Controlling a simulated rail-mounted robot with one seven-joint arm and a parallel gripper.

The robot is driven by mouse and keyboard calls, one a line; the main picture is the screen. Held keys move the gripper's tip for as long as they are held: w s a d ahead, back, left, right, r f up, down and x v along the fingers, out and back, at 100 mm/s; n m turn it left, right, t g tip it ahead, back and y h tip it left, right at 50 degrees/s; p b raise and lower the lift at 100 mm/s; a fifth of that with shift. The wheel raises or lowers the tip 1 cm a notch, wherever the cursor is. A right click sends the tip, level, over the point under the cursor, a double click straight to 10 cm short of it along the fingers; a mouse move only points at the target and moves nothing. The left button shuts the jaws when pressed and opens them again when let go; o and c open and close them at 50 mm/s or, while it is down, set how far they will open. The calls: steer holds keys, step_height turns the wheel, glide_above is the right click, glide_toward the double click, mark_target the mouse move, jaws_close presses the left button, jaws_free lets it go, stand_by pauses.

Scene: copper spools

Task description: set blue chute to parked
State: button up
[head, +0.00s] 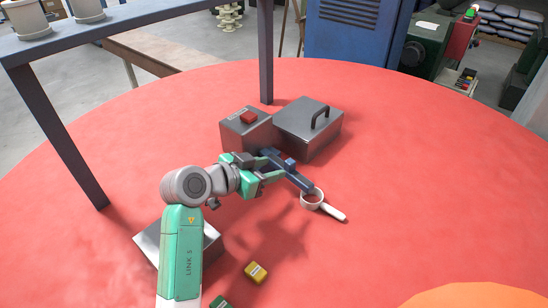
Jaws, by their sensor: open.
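A dark blue bar-like piece, which looks like the blue chute (300,180), slants down and right in front of the metal boxes. A small blue block (290,163) stands up on it. Its lower right end is beside a white-handled round scoop (312,200). My gripper (274,168) is open at the chute's upper left part, with its fingers close around or over it. I cannot tell if they touch it. The gripper hides part of the chute, and its exact setting is unclear.
A grey box with a red button (249,117) and a grey box with a black handle (312,120) stand just behind. A yellow block (256,272) and a green block (219,302) lie in front. A dark shelf frame (267,50) rises behind. The red table (420,190) is clear at right.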

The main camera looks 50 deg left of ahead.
mark_target(287, 164)
steer(key=p+x, duration=0.5)
steer(key=x, duration=0.2)
steer(key=shift+w+f, duration=0.1)
steer(key=shift+w, duration=0.2)
jaws_close()
